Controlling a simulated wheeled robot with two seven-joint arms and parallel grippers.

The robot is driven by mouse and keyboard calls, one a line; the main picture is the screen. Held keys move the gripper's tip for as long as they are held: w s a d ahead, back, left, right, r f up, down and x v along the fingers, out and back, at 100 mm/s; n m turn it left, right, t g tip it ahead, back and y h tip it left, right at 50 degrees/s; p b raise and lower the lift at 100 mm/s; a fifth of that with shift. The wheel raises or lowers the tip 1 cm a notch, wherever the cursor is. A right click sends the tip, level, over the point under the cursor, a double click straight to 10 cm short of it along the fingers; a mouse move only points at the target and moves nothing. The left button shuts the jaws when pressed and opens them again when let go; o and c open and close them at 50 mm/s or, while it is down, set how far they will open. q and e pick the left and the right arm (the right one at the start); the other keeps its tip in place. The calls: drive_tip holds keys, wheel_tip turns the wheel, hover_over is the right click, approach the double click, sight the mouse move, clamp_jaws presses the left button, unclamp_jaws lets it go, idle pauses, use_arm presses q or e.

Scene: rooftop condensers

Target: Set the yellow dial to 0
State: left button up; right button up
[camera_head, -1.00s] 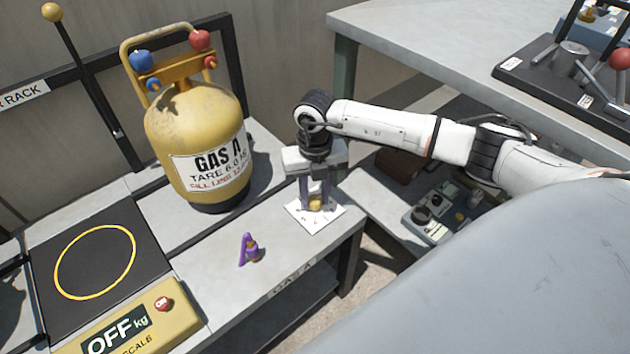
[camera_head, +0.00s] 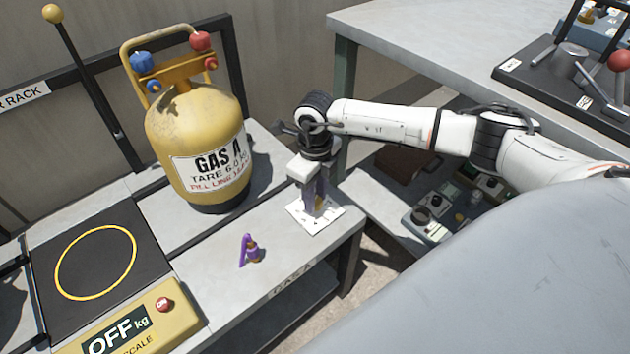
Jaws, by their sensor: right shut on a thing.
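The yellow dial (camera_head: 320,203) sits on a white marked plate (camera_head: 302,219) at the right end of the grey bench. Most of the dial is hidden behind my right gripper (camera_head: 317,204), which points down from above and is shut on it. The dial's pointer and the plate's marks are too small and too covered to read. My left gripper is not in view.
A yellow gas cylinder (camera_head: 197,130) labelled GAS A stands behind left. A small purple object (camera_head: 249,250) lies on the bench in front. A scale (camera_head: 95,262) reading OFF is at left. A control box (camera_head: 432,215) is at right.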

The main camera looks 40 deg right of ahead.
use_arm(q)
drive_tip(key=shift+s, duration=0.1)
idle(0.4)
use_arm(e)
drive_tip(key=o, duration=1)
drive_tip(key=shift+c, duration=0.2)
drive_tip(key=shift+o, duration=0.5)
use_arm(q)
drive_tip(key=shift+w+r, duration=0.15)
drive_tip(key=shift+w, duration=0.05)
use_arm(e)
drive_tip(key=shift+r, duration=0.1)
drive_tip(key=shift+r, duration=0.35)
use_arm(q)
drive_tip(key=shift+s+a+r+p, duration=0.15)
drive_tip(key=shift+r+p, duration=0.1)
drive_tip(key=shift+p, duration=0.8)
use_arm(e)
wheel_tip(320, 180, up, 10)
drive_tip(key=shift+f, duration=0.25)
